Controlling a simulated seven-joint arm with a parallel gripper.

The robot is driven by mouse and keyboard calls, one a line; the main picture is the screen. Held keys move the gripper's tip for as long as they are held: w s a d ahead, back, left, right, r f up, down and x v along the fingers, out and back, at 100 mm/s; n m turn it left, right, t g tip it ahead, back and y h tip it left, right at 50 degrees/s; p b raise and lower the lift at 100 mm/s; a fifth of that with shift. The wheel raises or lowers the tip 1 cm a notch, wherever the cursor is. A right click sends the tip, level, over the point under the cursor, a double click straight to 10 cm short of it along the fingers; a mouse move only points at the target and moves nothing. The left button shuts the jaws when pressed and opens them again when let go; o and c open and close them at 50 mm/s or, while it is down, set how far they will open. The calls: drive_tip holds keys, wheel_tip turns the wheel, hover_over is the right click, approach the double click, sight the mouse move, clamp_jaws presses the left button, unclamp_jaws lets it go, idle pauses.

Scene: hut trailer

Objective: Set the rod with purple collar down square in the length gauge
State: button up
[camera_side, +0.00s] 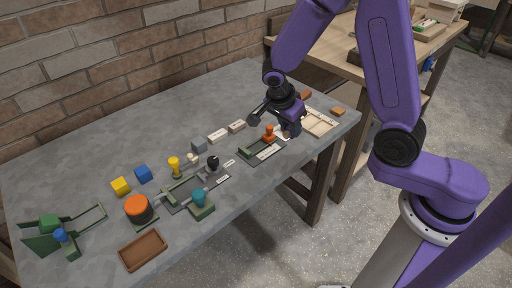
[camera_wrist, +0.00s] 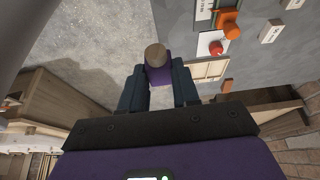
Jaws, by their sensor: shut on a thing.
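My gripper (camera_wrist: 158,88) is shut on the rod with purple collar (camera_wrist: 156,55). In the wrist view the rod's round tan end points towards the camera, with the purple collar between the two dark fingers. In the side view my gripper (camera_side: 291,130) is above the right part of the grey table, and the rod is too small to make out. Just left of it is a dark green fixture (camera_side: 248,152) with an orange clamp (camera_side: 269,132) and a pale strip. It may be the length gauge; I cannot tell for sure. The orange clamp also shows in the wrist view (camera_wrist: 229,24).
A pale wooden tray (camera_side: 320,122) lies right of my gripper. Left along the table are a fixture with a teal clamp (camera_side: 199,198), an orange-topped cylinder (camera_side: 137,206), yellow (camera_side: 121,187) and blue (camera_side: 143,174) blocks, and a brown tray (camera_side: 143,251). The table's back is clear.

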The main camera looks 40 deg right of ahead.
drive_tip(key=shift+s+a, duration=0.2)
drive_tip(key=shift+a, duration=0.05)
drive_tip(key=shift+w+a+f, duration=0.1)
drive_tip(key=shift+w+f, duration=0.15)
drive_tip(key=shift+w, duration=0.1)
drive_tip(key=w+f, duration=0.3)
drive_tip(key=w, duration=0.1)
drive_tip(key=w+f, duration=0.3)
drive_tip(key=w, duration=0.1)
drive_tip(key=w+a+f, duration=0.1)
drive_tip(key=w+f, duration=0.2)
drive_tip(key=w, duration=0.1)
drive_tip(key=shift+w, duration=0.3)
drive_tip(key=shift+w+f, duration=0.15)
drive_tip(key=shift+f, duration=1.6)
drive_tip(key=shift+f, duration=0.1)
drive_tip(key=o, duration=1)
